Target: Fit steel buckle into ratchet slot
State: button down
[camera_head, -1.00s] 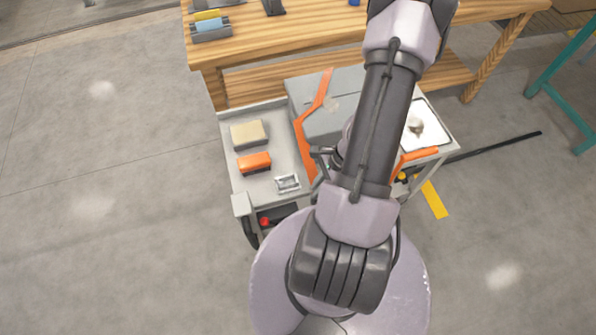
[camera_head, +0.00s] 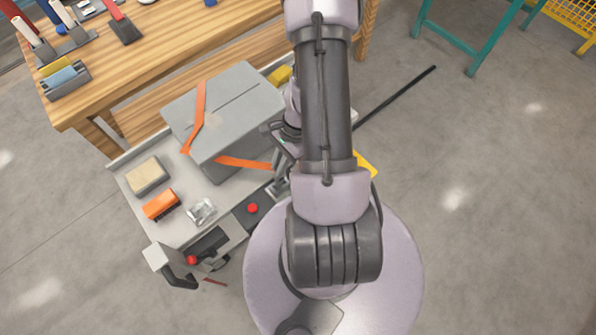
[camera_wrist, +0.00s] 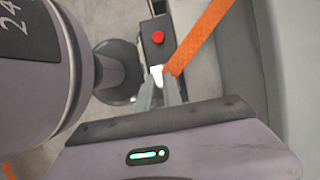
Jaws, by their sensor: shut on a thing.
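My gripper (camera_wrist: 159,88) is shut on a small bright metal piece (camera_wrist: 157,72), which seems to be the steel buckle. The orange strap (camera_wrist: 201,36) runs down to it, beside the grey box. In the head view the strap (camera_head: 243,163) crosses the near side of the box to my gripper (camera_head: 279,184), which my arm partly hides. A silver metal fitting (camera_head: 201,211) lies on the cart top, left of my gripper and apart from it; I cannot tell whether it is the ratchet. No ratchet slot can be made out.
The grey box (camera_head: 240,105) stands on the cart (camera_head: 130,185). A tan block (camera_head: 148,175) and an orange block (camera_head: 162,204) lie beside it. A dark box with a red button (camera_wrist: 157,38) is close to my fingertips. A wooden bench (camera_head: 170,55) stands behind.

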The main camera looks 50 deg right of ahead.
jog(key=f, duration=0.2)
jog(key=f+b, duration=0.1)
jog(key=f, duration=0.1)
jog(key=f+b, duration=0.1)
jog(key=f, duration=0.1)
jog(key=shift+w+a+f, duration=0.15)
jog(key=shift+a+f, duration=0.1)
jog(key=shift+a, duration=0.1)
jog(key=shift+r, duration=0.1)
jog(key=shift+f+b, duration=0.65)
jog(key=shift+b, duration=0.2)
jog(key=c, duration=1.5)
grip_release()
jog(key=shift+r, duration=0.1)
